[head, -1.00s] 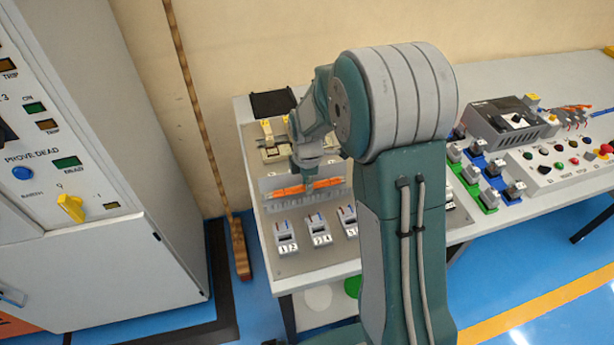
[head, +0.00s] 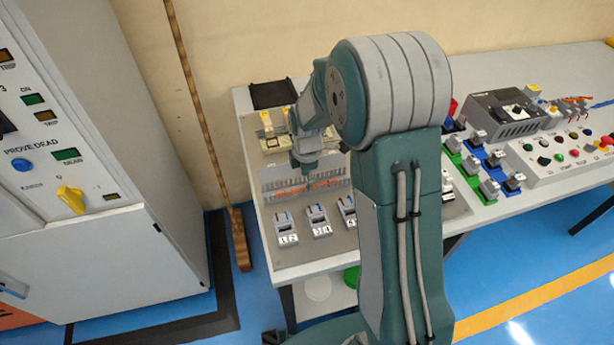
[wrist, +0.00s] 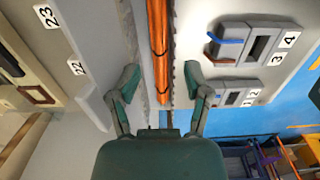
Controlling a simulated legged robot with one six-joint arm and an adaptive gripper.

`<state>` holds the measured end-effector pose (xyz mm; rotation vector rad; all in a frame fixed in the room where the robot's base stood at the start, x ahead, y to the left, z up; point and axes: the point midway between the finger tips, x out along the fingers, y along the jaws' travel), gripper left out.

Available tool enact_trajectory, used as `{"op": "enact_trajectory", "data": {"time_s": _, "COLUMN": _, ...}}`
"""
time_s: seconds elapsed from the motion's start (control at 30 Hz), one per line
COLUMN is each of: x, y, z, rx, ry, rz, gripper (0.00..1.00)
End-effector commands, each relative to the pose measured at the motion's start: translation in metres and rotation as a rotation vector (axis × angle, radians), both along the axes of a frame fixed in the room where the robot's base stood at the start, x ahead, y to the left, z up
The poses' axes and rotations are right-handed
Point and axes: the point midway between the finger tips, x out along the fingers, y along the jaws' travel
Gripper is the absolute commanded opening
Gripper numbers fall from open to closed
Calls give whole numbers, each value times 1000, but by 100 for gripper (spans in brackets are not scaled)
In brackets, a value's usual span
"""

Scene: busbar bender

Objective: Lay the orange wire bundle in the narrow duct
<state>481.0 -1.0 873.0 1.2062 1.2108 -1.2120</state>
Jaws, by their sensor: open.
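The orange wire bundle (wrist: 159,45) lies lengthwise between the walls of the narrow grey duct (wrist: 175,60) in the wrist view. In the head view, only broken bits of the orange bundle (head: 310,187) show through the slotted front wall of the duct (head: 277,190). My gripper (wrist: 163,82) is open, one finger on each side of the duct, with the bundle running between them. In the head view my gripper is above the duct, below my wrist link, and its fingertips cannot be made out. My arm hides the duct's right end.
Numbered terminal blocks (head: 318,222) stand in front of the duct on the grey board. Yellow-topped parts (head: 268,132) stand behind it. A black tray (head: 272,94) lies at the table's back left. A control box (head: 508,112) and several switches stand to the right.

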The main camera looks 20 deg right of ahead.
Motion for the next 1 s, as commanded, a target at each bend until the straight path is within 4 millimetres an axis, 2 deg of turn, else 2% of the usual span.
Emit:
{"op": "enact_trajectory", "data": {"time_s": 0.17, "x": 2, "y": 0, "z": 10, "rx": 0, "ry": -7, "rz": 0, "gripper": 66}}
{"op": "enact_trajectory", "data": {"time_s": 0.5, "x": 2, "y": 1, "z": 77, "rx": 0, "ry": -6, "rz": 0, "gripper": 66}}
{"op": "enact_trajectory", "data": {"time_s": 0.7, "x": 2, "y": 1, "z": 108, "rx": -1, "ry": -2, "rz": 0, "gripper": 66}}
{"op": "enact_trajectory", "data": {"time_s": 0.8, "x": 2, "y": 1, "z": 116, "rx": -1, "ry": -1, "rz": 0, "gripper": 66}}
{"op": "enact_trajectory", "data": {"time_s": 1.0, "x": 2, "y": 1, "z": 119, "rx": -1, "ry": 1, "rz": 0, "gripper": 66}}
